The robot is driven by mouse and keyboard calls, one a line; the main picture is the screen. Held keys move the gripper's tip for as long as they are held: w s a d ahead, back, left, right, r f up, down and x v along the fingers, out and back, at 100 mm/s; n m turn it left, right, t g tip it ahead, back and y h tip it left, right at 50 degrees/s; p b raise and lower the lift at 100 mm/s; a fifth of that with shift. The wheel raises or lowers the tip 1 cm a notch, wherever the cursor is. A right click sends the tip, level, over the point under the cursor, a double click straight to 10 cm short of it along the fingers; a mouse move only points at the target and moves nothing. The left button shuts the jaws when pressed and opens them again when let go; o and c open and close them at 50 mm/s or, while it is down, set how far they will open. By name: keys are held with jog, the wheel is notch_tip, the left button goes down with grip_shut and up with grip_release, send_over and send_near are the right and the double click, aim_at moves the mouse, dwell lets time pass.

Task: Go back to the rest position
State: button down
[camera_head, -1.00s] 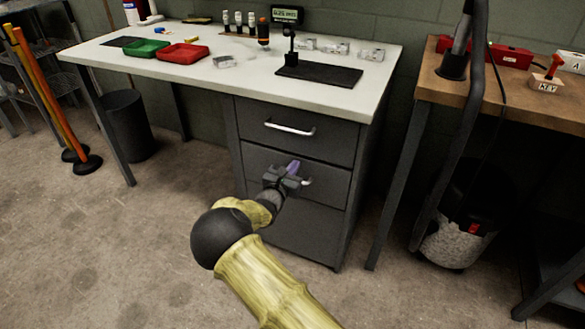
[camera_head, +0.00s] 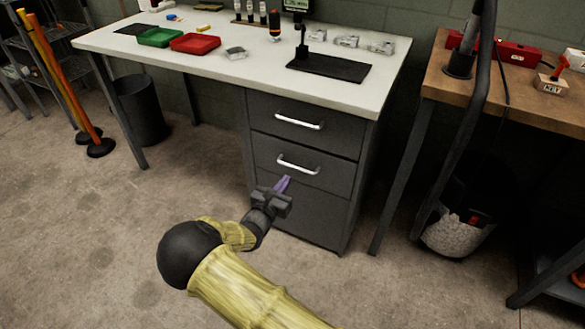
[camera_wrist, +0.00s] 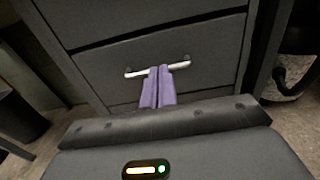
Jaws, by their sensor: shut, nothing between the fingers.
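My gripper (camera_head: 283,185) is shut and empty, its two purple fingers together, in front of the dark grey drawer cabinet. In the head view it shows below the middle drawer's handle (camera_head: 298,164). In the wrist view the purple fingers (camera_wrist: 158,88) overlap the silver handle (camera_wrist: 180,66) in the picture; I cannot tell the exact gap. My yellow and black arm reaches in from the bottom of the head view. The drawers look closed.
A white-topped workbench (camera_head: 215,75) carries a green tray (camera_head: 160,37), a red tray (camera_head: 196,42) and a black mat (camera_head: 330,68). A black bin (camera_head: 141,110) stands under it. A wooden bench (camera_head: 525,105) is at right.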

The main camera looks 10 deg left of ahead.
jog(key=shift+s+a+f, duration=0.1)
jog(key=shift+s+a, duration=0.15)
jog(key=shift+s, duration=0.35)
jog(key=s+d+r+m+g+h, duration=0.15)
jog(key=s+d+m+g, duration=0.25)
jog(key=d+m+g, duration=0.6)
jog(key=s+d+r+m+g+h, duration=0.1)
jog(key=s+d+m+g+h, duration=0.4)
jog(key=d, duration=1)
jog(key=s+d+r+m+g+y, duration=0.2)
jog(key=s+d+r+m+y, duration=0.15)
jog(key=s+m+y, duration=0.35)
jog(key=s+d+r+m+t+y, duration=0.2)
jog(key=s+r+m+y, duration=0.35)
jog(key=m, duration=0.55)
notch_tip(320, 180, up, 39)
jog(key=h+p, duration=0.1)
jog(key=p, duration=3.7)
jog(key=shift+s+f+p, duration=0.15)
jog(key=shift+s+p, duration=0.25)
jog(key=shift+s, duration=0.05)
